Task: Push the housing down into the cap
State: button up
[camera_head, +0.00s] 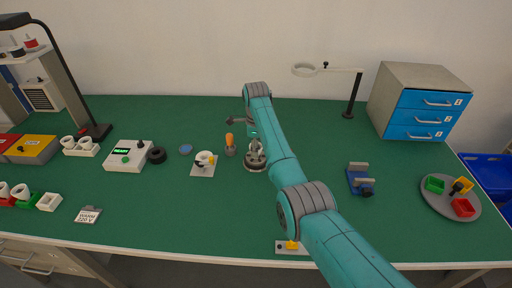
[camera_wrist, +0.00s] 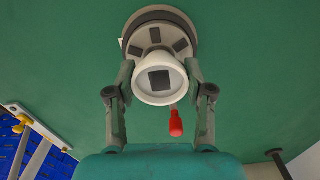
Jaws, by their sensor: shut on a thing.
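The white housing (camera_wrist: 161,96) is a round cup with a dark square inside its open end, in the middle of the wrist view. My gripper (camera_wrist: 160,72) is shut on it, one finger on each side. Beyond it is a round grey fixture (camera_wrist: 134,36) with dark pads, and the housing is lined up over it. In the head view the fixture (camera_head: 250,167) stands at mid-table, with my gripper (camera_head: 255,146) above it, partly covered by my arm. I cannot make out the cap or how deep the housing sits.
A red handle (camera_wrist: 176,123) sticks out by the fixture. An orange-handled tool (camera_head: 229,141) and a white stand (camera_head: 204,167) are to the left. A blue vise (camera_head: 358,180) and a grey round tray (camera_head: 438,206) are to the right. The green table between is largely clear.

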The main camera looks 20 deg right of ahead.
jog(key=shift+f, duration=0.2)
jog(key=o, duration=1)
jog(key=shift+o, duration=0.2)
notch_tip(320, 180, up, 12)
jog(key=shift+a, duration=0.1)
